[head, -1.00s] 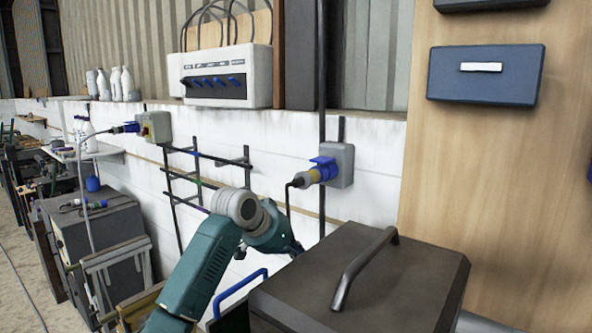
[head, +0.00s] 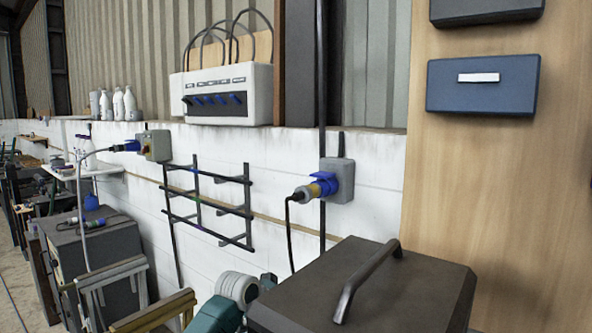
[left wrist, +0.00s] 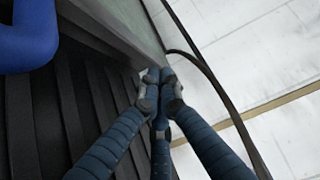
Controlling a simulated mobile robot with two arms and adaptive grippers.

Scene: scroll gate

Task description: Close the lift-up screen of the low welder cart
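The dark box with a bar handle (head: 366,280), which looks like the top of the welder cart (head: 420,290), fills the bottom right of the head view. I cannot make out a raised screen on it. In the left wrist view, dark ribbed slats (left wrist: 70,125), a grey panel edge (left wrist: 125,30) and a thick blue bar (left wrist: 22,40) show, seemingly parts of the cart. My left gripper (left wrist: 160,85) has its fingertips together, close by the panel's lower end; contact is unclear. My right gripper is out of view.
A white wall with a blue plug and socket (head: 338,182) and a black rack (head: 210,205) stands behind. A dark cable (left wrist: 205,75) runs beside the gripper. A wooden panel (head: 500,200) closes off the right. A wooden frame (head: 110,290) stands at the lower left.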

